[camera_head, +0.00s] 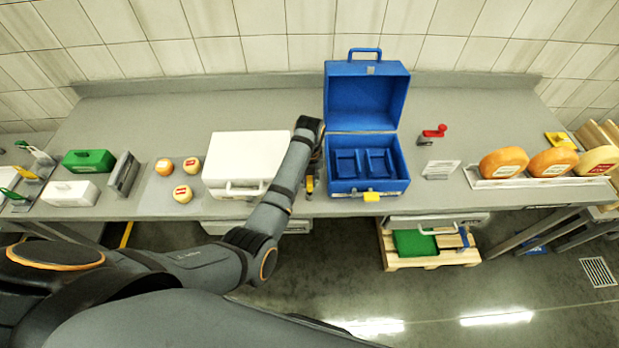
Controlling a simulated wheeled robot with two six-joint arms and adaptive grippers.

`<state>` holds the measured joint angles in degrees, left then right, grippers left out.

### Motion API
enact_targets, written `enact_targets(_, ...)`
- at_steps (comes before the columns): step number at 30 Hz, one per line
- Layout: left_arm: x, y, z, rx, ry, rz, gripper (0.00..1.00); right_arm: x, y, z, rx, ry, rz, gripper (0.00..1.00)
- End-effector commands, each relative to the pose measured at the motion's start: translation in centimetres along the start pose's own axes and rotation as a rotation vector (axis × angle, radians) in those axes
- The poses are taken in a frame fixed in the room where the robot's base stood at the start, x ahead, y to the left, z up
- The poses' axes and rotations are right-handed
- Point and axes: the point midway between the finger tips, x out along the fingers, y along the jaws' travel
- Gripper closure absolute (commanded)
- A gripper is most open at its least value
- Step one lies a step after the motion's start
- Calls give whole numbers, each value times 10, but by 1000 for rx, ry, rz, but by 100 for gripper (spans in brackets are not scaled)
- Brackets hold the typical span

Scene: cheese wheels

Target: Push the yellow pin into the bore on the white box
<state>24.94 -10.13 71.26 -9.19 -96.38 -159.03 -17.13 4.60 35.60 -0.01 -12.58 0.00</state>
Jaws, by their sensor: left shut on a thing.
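The white box (240,160), closed and with a handle on its front, sits on the grey counter left of centre. My left arm reaches in from the left, and its gripper (313,172) points down at the right side of the white box. The gripper is shut on the yellow pin (309,184), a small yellow piece showing at the fingertips. My arm covers part of the white box's right side. The bore cannot be made out, and I cannot tell whether the pin touches the box. My right gripper is not in view.
An open blue case (368,110) with a yellow latch stands close right of the gripper. A red-handled piece (434,131) and cheese wheels on a rack (535,181) are farther right. Small cheeses (183,193) and a green case (89,161) are left. The back counter is clear.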

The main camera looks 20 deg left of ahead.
Motion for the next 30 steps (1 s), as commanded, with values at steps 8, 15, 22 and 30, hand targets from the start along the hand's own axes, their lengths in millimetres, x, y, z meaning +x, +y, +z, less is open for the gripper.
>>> enact_targets(8, 0, 0, 0, 0, 0, 0, 100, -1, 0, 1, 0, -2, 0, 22)
enact_targets(15, 0, 0, 0, 0, 0, 0, 100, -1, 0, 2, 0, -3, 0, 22)
enact_targets(22, -1, 0, 0, 0, 2, 1, 100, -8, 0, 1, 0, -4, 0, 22)
enact_targets(30, 0, 0, 0, 0, 0, 0, 100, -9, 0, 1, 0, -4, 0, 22)
